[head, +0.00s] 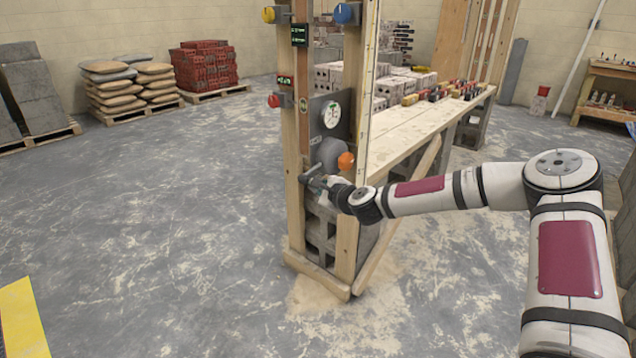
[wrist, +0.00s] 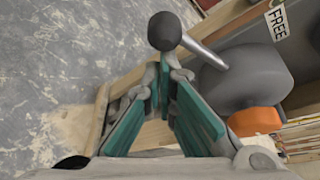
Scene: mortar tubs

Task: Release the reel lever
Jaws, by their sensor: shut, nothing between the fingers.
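The reel lever shows in the wrist view as a metal rod with a dark round knob (wrist: 165,31), reaching to the left from the grey reel housing (wrist: 236,78). Contact with the lever cannot be told. In the head view my gripper (head: 308,183) is below the reel.
A round white dial (head: 331,115) is above the reel. Yellow (head: 269,15), blue (head: 345,14) and red (head: 274,101) knobs are on the posts. A long plank bench (head: 410,130) runs back to the right. Open floor (head: 190,210) lies left of the frame.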

